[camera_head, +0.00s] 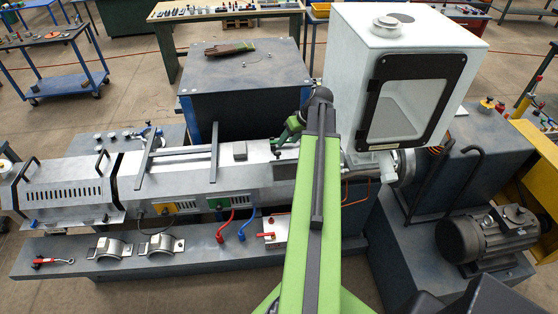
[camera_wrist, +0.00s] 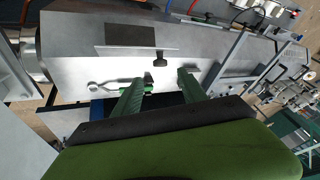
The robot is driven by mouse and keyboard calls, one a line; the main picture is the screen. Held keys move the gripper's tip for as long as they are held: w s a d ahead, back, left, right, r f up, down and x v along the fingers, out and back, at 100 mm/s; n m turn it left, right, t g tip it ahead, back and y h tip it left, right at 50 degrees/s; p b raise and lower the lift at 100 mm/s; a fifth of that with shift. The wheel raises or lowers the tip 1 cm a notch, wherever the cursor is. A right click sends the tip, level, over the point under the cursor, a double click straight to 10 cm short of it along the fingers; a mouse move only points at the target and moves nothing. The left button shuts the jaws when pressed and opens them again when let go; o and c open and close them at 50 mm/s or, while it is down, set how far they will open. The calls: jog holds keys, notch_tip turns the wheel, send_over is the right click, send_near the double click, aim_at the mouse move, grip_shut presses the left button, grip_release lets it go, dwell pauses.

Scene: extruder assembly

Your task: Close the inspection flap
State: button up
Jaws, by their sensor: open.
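A white cabinet with a dark window (camera_head: 410,95) stands right of my arm. A dark grey box with gloves on top (camera_head: 240,75) stands behind the housing. Red and blue hoses (camera_head: 235,225) and metal half-clamps (camera_head: 110,248) are in front. A motor (camera_head: 492,232) is at the right.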

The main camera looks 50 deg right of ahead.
aim_at(279, 153)
jog(key=b+x, duration=0.6)
jog(key=x, duration=0.3)
jog(key=shift+w+f+b, duration=0.1)
jog(key=shift+b, duration=0.25)
grip_shut()
dwell(0.8)
